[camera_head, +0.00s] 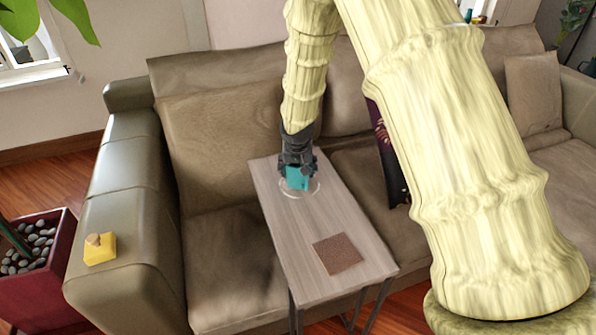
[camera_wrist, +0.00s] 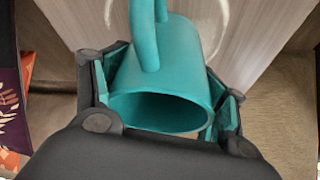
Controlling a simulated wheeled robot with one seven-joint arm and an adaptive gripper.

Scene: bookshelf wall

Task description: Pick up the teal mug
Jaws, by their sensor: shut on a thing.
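The teal mug (camera_head: 297,178) is at the far end of a narrow grey wooden side table (camera_head: 298,225), over or on a pale ring-shaped item (camera_head: 313,189). My gripper (camera_head: 297,167) reaches down from above and is shut on the mug. In the wrist view the mug (camera_wrist: 172,85) lies between the two fingers of my gripper (camera_wrist: 170,105), with its open rim toward the camera and its handle at the top. I cannot tell whether the mug touches the table.
A brown square mat (camera_head: 337,253) lies on the near part of the table. A brown sofa (camera_head: 225,160) surrounds the table's far side. A yellow object (camera_head: 99,249) sits on the left armrest. A red planter with pebbles (camera_head: 38,262) stands at far left.

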